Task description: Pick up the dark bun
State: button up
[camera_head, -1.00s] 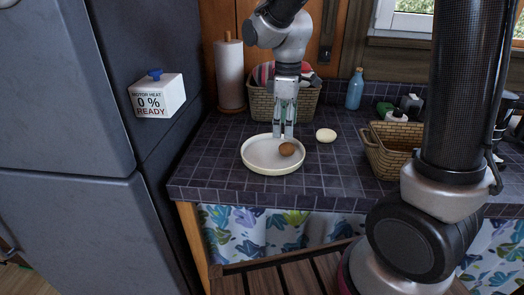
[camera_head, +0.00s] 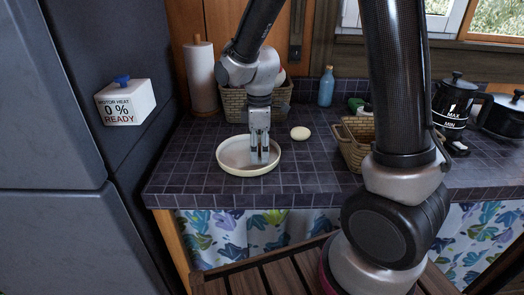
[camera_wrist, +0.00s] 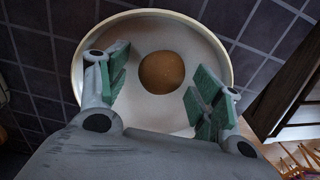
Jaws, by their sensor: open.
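The dark bun (camera_wrist: 162,72) is round and brown and lies on the pale round tray in the wrist view. It sits between and a little beyond my open fingers, with a gap on each side. In the head view my gripper (camera_head: 259,158) points straight down over the tray (camera_head: 232,170), and it hides the bun there. The tray's rim (camera_wrist: 228,60) also shows in the wrist view. My gripper (camera_wrist: 160,98) is open and empty, with green pads on its fingers.
A pale bun (camera_head: 300,133) lies on the tiled counter (camera_head: 315,175) right of the tray. A wicker basket (camera_head: 352,150) stands further right, another basket (camera_head: 236,105) behind. A paper towel roll (camera_head: 201,75) and a blue bottle (camera_head: 326,87) stand at the back.

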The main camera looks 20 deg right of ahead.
jog(key=c, duration=1.1)
